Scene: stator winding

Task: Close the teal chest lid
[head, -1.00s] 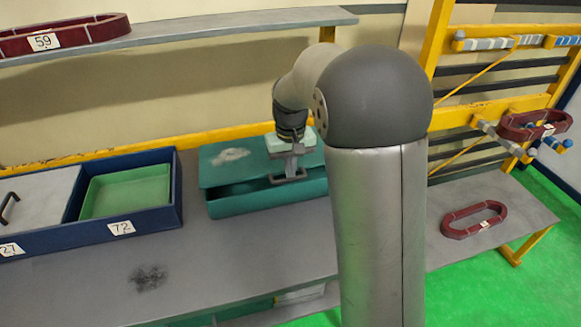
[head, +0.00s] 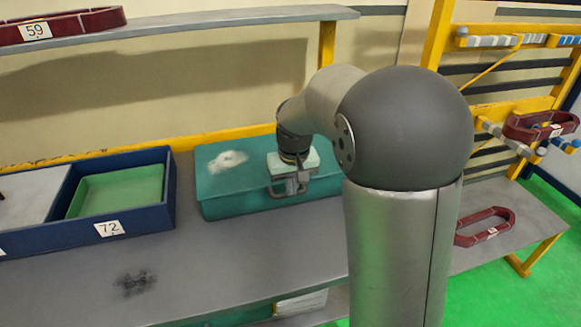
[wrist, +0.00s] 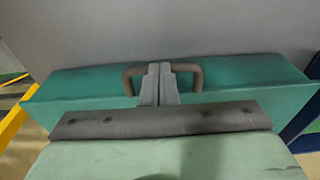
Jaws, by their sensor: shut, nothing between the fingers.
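The teal chest (head: 225,180) stands on the grey workbench against the back, right of the blue tray. Its lid lies flat on the chest body, and no gap shows along the front edge in the head view. My gripper (head: 292,190) is over the front of the chest at the lid's handle. In the wrist view my gripper (wrist: 160,72) has its fingers together, between the two ends of the grey-brown handle (wrist: 190,68). The chest (wrist: 80,88) spans that view behind the fingers. My arm hides the chest's right end in the head view.
A blue tray (head: 165,218) numbered 72, with a green inset (head: 118,192), stands left of the chest. A shelf (head: 200,27) with a dark red ring (head: 80,23) runs above. The bench front (head: 220,265) is clear. Another red ring (head: 485,228) lies at right.

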